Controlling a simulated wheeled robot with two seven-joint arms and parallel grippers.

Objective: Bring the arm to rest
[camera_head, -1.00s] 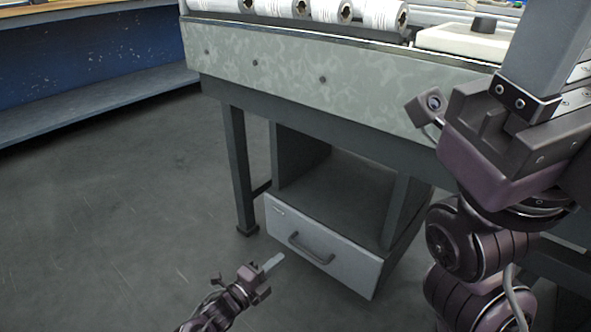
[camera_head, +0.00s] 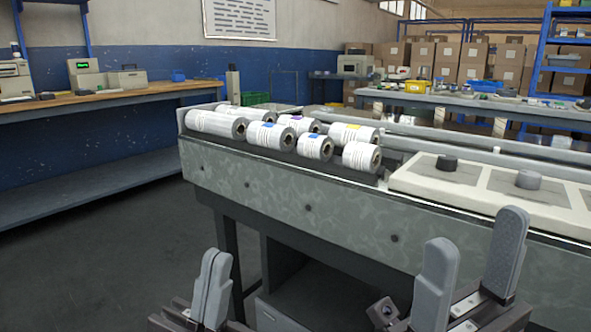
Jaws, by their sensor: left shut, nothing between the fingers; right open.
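My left gripper (camera_head: 212,285) is at the bottom of the head view, left of centre. Its grey fingers are together with nothing between them. My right gripper (camera_head: 474,245) is at the lower right, its two grey fingers pointing up and spread apart, with nothing between them. Both grippers show in front of the workbench (camera_head: 290,205) and below the level of its top. Most of both arms is out of frame below.
Several white film rolls (camera_head: 215,124) lie on the bench. A pale tray (camera_head: 411,181) with dark round knobs is to their right. A side table (camera_head: 105,101) stands at the left against a blue wall. Shelves and cardboard boxes (camera_head: 471,62) are at the back. Floor at left is clear.

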